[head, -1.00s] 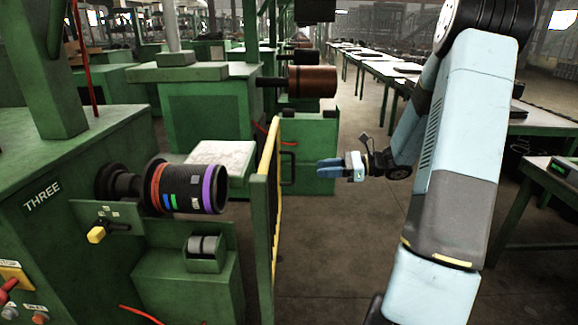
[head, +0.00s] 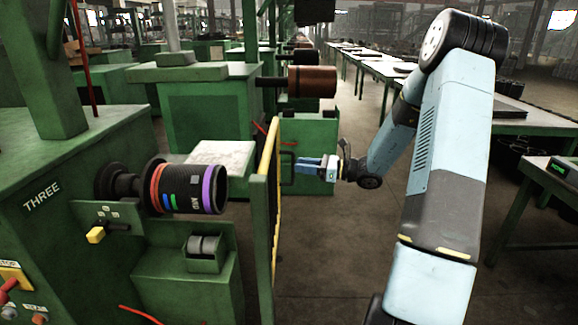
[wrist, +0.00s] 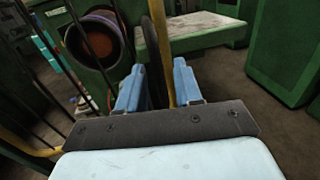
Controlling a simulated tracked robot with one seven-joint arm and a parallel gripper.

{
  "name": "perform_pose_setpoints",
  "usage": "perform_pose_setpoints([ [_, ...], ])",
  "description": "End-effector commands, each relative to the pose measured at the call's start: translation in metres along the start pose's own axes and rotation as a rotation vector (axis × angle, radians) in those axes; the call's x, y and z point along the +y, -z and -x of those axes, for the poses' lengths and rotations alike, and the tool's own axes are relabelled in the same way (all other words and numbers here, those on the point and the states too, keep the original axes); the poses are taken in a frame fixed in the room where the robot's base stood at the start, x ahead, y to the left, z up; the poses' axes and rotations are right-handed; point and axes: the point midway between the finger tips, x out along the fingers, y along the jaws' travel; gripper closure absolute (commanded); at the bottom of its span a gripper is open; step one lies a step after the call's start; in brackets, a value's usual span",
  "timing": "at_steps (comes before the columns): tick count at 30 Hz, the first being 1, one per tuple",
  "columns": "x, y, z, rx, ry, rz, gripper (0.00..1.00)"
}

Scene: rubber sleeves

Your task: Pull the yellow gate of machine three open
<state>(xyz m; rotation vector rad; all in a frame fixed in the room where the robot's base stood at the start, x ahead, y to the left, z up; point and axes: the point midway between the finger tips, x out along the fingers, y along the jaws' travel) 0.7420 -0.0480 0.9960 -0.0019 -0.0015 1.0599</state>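Machine three (head: 75,150) is the green machine at the left, with THREE on its front. Its yellow gate (head: 270,180) stands upright at the right of its drum, seen nearly edge-on. A black handle (head: 288,168) is on the gate's right side. My gripper (head: 300,165) has its blue fingers at the handle. In the wrist view my gripper (wrist: 157,88) is open, its fingers apart. The dark handle (wrist: 153,88) and the yellow gate post (wrist: 163,50) show in the gap between them. I cannot tell whether the fingers touch the handle.
The drum (head: 185,188) with coloured rings sticks out behind the gate. A yellow lever (head: 96,235) and a small roller box (head: 204,252) are below it. Another green machine (head: 205,110) stands behind. Tables (head: 525,120) line the right. The floor right of the gate is clear.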

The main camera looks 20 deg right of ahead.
Motion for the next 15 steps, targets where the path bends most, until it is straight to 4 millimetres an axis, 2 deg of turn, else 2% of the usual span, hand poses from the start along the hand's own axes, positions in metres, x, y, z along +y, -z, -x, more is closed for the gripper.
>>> perform_pose_setpoints([
  [6,0.000,0.000,-0.029,0.000,-0.001,-0.001,0.65],
  [15,0.001,0.000,-0.041,0.001,-0.001,-0.001,0.65],
])
